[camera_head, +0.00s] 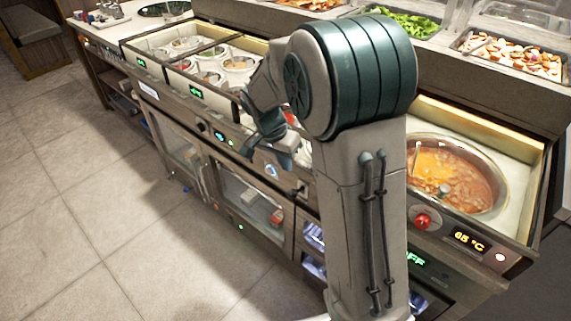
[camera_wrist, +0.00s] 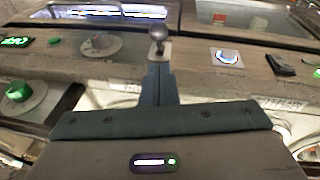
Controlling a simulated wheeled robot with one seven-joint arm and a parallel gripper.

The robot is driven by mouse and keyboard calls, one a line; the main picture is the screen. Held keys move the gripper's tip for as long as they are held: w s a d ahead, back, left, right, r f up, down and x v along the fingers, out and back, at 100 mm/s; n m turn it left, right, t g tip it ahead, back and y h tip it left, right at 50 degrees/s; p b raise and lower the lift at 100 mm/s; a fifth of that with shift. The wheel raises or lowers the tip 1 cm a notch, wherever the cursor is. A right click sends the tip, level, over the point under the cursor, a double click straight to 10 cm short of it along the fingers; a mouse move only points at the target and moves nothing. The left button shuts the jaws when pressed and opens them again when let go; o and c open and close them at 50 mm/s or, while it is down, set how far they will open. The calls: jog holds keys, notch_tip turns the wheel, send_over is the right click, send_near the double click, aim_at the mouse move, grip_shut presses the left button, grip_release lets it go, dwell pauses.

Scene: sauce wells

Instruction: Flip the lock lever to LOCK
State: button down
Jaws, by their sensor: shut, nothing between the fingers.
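In the wrist view a small lever with a rounded metal knob (camera_wrist: 158,34) stands on a pale plate set in the worn metal control panel (camera_wrist: 190,78). My gripper (camera_wrist: 158,82) is shut and empty, with its fingertips right below this knob in the picture. I cannot tell whether they touch the lever. No lock wording is readable, so the lever's setting cannot be told. In the head view my gripper (camera_head: 268,140) is at the front panel of the counter, and it and my arm hide the lever there.
A green knob (camera_wrist: 20,92) is at lower left. A soup pot (camera_head: 450,180) sits right of my arm. The tiled floor (camera_head: 100,200) is clear.

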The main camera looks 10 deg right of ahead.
aim_at(296, 192)
jog(key=x, duration=0.7)
jog(key=shift+d+f, duration=0.1)
jog(key=shift+f, duration=0.15)
jog(key=shift+f+b, duration=0.15)
jog(key=shift+b, duration=0.5)
